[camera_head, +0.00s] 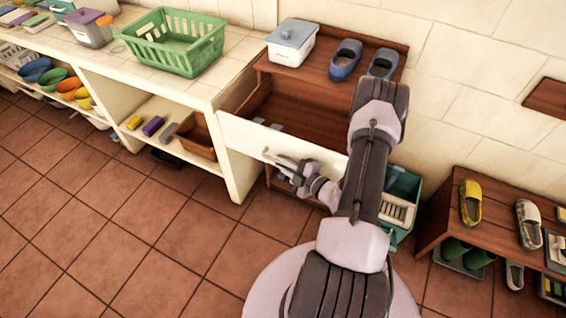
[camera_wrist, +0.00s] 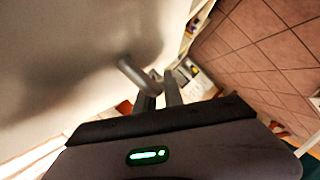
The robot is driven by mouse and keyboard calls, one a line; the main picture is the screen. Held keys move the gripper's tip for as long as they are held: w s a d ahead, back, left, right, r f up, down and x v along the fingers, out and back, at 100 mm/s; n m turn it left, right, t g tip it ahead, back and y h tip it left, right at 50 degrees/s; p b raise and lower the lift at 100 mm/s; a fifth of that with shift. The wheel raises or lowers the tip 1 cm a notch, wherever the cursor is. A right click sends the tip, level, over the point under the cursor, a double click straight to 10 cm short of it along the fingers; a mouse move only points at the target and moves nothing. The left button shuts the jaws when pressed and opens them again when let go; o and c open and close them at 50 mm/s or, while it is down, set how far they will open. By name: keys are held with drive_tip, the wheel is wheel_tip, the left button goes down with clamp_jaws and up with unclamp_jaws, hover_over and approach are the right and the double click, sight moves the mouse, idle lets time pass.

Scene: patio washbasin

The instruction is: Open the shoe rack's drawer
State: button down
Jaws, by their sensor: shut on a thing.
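The shoe rack (camera_head: 330,91) is a brown wooden unit against the wall. Its drawer (camera_head: 235,132) has a white front and stands pulled out, so the brown inside shows in the head view. In the wrist view the pale drawer front (camera_wrist: 70,60) fills the left side, with a grey bar handle (camera_wrist: 135,75) on it. My gripper (camera_head: 275,160) is at the front of the drawer, shut on the handle. In the wrist view my gripper's fingers (camera_wrist: 160,92) meet at the handle's end. My arm hides the right part of the drawer front.
A white box with a blue-grey lid (camera_head: 291,42) and blue shoes (camera_head: 345,60) stand on the rack's top. A tiled counter with a green basket (camera_head: 175,42) is at left. A teal crate (camera_head: 402,190) and a shoe bench (camera_head: 445,215) are at right. The floor in front is clear.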

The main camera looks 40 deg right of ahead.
drive_tip(key=shift+s+a, duration=0.1)
drive_tip(key=shift+a, duration=0.05)
drive_tip(key=c, duration=1.7)
unclamp_jaws()
drive_tip(key=p+v, duration=0.4)
drive_tip(key=v, duration=1.3)
drive_tip(key=shift+s+r, duration=0.1)
drive_tip(key=shift+s, duration=0.15)
drive_tip(key=shift+w, duration=0.1)
